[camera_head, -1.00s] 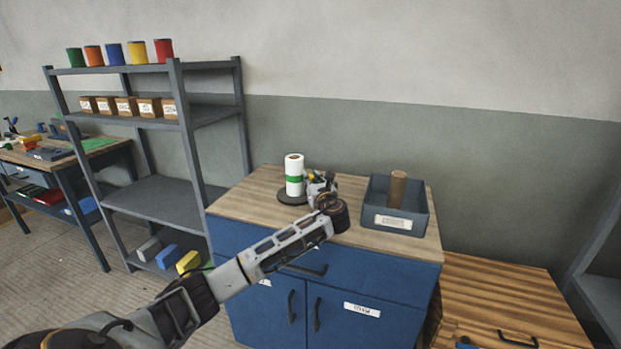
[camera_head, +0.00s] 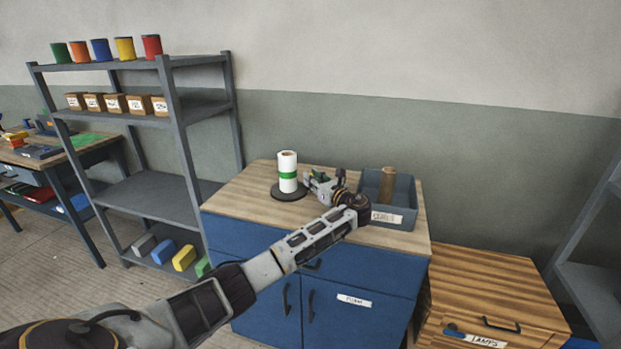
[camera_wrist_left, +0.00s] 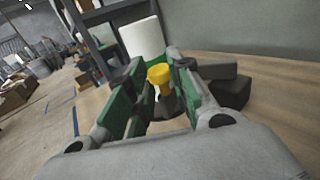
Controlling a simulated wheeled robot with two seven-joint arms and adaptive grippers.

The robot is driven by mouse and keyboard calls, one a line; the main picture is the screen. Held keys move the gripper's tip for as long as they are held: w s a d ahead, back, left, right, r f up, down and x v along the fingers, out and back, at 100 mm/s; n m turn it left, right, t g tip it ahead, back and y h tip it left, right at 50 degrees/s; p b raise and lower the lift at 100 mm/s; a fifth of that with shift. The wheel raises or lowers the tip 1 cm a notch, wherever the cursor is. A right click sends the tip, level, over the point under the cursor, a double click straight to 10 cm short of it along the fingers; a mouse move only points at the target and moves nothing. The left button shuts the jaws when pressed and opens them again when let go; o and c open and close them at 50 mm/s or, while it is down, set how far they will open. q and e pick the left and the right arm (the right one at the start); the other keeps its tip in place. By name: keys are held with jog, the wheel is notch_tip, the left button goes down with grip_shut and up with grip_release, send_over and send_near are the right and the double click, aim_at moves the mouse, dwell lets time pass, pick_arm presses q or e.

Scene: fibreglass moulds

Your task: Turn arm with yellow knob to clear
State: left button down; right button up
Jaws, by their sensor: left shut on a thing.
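A white roll with a green band (camera_head: 287,172) stands upright on a dark round base (camera_head: 289,193) on the wooden cabinet top. My left gripper (camera_head: 312,182) is just right of the roll, low over the top, with its wrist behind it to the right. In the left wrist view, the yellow knob (camera_wrist_left: 158,75) is between the green-padded fingers (camera_wrist_left: 160,88), and the gripper is shut on it. A dark piece shows below the knob. A white shape behind it in that view looks like the roll (camera_wrist_left: 141,40). The knob's arm is mostly hidden in the head view.
A grey-blue labelled bin (camera_head: 394,217) holding a brown cylinder (camera_head: 387,184) stands close right of my left wrist. A grey shelf (camera_head: 150,195) is at the left. A lower wooden cabinet (camera_head: 490,285) is at the right. The cabinet top's left front is bare.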

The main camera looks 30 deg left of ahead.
pick_arm(q)
jog(key=shift+d+g, duration=0.2)
jog(key=shift+g, duration=0.1)
jog(key=c, duration=1.5)
grip_release()
jog(key=shift+r, duration=0.1)
notch_tip(320, 180, up, 10)
